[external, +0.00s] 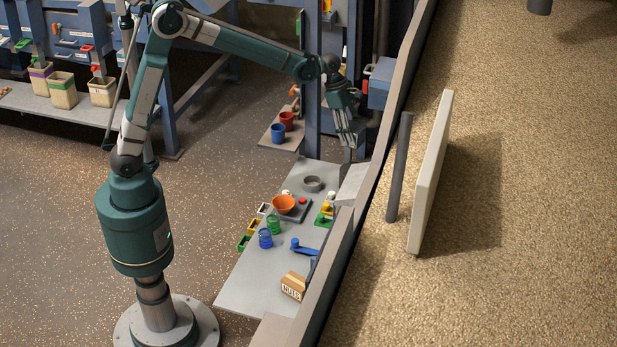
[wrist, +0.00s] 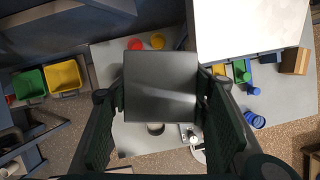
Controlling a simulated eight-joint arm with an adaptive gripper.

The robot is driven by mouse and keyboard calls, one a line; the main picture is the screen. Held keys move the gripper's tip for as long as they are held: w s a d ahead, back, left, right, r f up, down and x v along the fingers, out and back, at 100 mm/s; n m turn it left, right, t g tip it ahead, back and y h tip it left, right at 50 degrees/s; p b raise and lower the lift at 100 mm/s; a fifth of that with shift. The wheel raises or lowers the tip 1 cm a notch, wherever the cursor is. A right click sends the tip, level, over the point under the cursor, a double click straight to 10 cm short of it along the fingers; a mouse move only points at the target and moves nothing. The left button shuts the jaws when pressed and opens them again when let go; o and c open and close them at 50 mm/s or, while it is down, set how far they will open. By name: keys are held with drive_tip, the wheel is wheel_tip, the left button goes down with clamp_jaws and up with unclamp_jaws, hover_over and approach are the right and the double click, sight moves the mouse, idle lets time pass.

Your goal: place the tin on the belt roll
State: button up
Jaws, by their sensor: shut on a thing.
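My gripper (wrist: 160,88) is shut on the tin (wrist: 160,75), a dark grey, square-faced block held between the two finger pads. In the external view my gripper (external: 348,140) points down above the far right of the bench, and the tin is hard to make out there. A grey ring that looks like the belt roll (external: 313,184) lies flat on the far part of the bench. My gripper is above it and to its right in the picture. In the wrist view a round grey edge (wrist: 155,129) shows just below the tin, which hides most of it.
The grey bench (external: 255,285) carries an orange bowl (external: 284,203), green and blue coils, small coloured bins and a nuts box (external: 293,286). A pale slanted plate (external: 352,184) stands right of the ring. A long wall (external: 345,240) runs along the bench's right side.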

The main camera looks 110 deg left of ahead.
drive_tip(key=s+a+n+p, duration=0.1)
drive_tip(key=s+a+n, duration=0.1)
drive_tip(key=a, duration=0.9)
wheel_tip(320, 180, down, 12)
drive_tip(key=shift+a+r+n+y, duration=0.15)
drive_tip(key=shift+n+y, duration=0.15)
drive_tip(key=shift+y, duration=0.1)
drive_tip(key=shift+f, duration=3.1)
drive_tip(key=shift+f, duration=0.15)
drive_tip(key=shift+f, duration=1.7)
drive_tip(key=shift+f+b, duration=0.15)
drive_tip(key=shift+b, duration=0.15)
